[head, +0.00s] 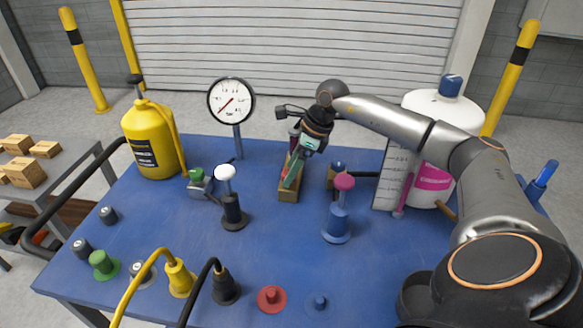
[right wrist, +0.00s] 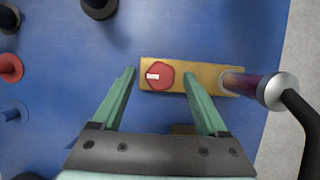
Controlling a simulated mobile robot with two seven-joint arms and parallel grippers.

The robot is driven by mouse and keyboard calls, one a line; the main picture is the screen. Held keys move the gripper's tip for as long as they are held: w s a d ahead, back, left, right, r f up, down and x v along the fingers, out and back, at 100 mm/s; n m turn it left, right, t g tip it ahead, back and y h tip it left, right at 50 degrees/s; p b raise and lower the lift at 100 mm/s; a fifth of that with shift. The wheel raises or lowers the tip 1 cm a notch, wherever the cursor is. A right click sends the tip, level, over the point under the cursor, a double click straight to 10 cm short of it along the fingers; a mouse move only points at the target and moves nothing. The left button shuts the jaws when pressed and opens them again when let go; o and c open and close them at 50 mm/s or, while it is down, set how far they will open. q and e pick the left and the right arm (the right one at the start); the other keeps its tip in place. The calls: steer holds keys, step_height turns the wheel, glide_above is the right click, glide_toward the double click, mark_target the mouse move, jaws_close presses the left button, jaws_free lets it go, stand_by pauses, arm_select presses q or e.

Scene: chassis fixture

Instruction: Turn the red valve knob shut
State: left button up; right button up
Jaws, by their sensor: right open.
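The red valve knob (right wrist: 159,76) is a faceted red disc with a white mark, on a tan block (right wrist: 208,84) in the right wrist view. My right gripper (right wrist: 160,72) is open above it, one green finger to the left of the knob and one to the right. I see no clear contact between fingers and knob. In the head view the right gripper (head: 291,174) points down over the tan block (head: 288,196), and the knob is hidden behind it. My left gripper is not in view.
A capped purple tube (right wrist: 248,87) stands at the block's right end in the wrist view. In the head view, a pink-topped blue post (head: 338,215) and a white-topped black post (head: 232,205) flank the block. A gauge (head: 231,101) stands behind on the blue table (head: 180,222).

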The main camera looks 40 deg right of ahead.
steer(key=shift+w+f, duration=0.1)
steer(key=shift+f, duration=0.1)
jaws_close()
stand_by(0.6)
